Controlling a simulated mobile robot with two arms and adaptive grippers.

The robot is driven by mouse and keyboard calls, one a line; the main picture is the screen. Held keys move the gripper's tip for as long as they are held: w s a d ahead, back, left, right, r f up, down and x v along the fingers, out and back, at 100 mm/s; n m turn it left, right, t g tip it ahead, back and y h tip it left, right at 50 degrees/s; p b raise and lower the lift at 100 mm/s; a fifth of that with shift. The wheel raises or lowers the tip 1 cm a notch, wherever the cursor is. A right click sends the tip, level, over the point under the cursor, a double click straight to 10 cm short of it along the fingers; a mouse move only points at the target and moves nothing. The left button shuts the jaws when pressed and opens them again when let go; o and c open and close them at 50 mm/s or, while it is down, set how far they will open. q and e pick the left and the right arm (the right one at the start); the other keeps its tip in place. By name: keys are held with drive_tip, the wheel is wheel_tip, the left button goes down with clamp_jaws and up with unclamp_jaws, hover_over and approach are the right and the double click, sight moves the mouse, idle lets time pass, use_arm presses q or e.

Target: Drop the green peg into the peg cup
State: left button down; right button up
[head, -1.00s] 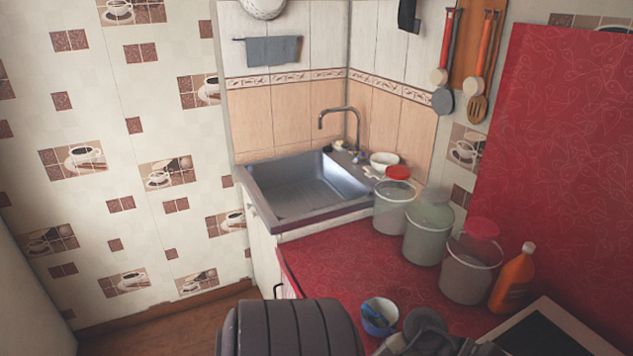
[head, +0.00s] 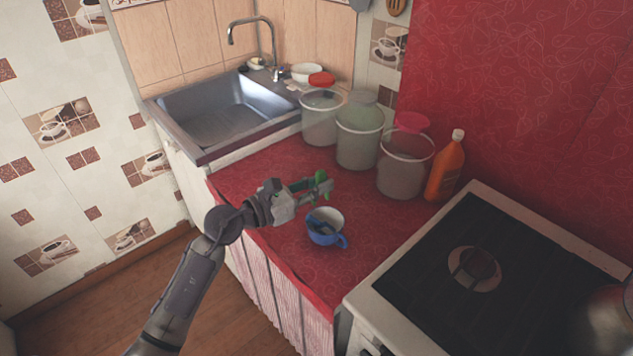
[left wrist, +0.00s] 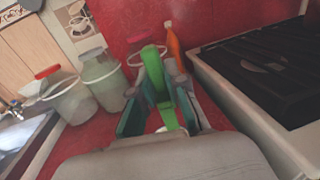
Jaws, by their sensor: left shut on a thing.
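My left gripper (head: 318,188) is shut on the green peg (head: 321,177), above the red counter and just behind the peg cup. The left wrist view also shows the green peg (left wrist: 157,85), upright in the picture between the fingers of the left gripper (left wrist: 160,88). In the left wrist view the cup is mostly hidden behind the peg and gripper. My right gripper is not in view.
Three clear buckets (head: 357,143) and an orange bottle (head: 446,168) stand along the back of the red counter (head: 262,165). A sink (head: 222,110) is at the left and a black-topped stove (head: 480,262) at the right. The counter's front edge is near the cup.

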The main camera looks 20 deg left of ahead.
use_arm(q)
drive_tip(key=w+f+n+t+y+b, duration=0.1)
drive_tip(key=w+f+y+b, duration=0.1)
drive_tip(key=w+f+b, duration=0.4)
wheel_tip(320, 180, down, 2)
drive_tip(key=shift+w+f+n+t+b, duration=0.3)
drive_tip(key=shift+n+b, duration=0.1)
drive_tip(key=shift+b, duration=0.75)
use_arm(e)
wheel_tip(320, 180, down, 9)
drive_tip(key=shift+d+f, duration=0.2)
use_arm(q)
drive_tip(key=shift+d, duration=0.1)
drive_tip(key=c, duration=1.1)
unclamp_jaws()
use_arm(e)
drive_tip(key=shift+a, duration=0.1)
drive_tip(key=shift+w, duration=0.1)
use_arm(q)
drive_tip(key=v, duration=1.2)
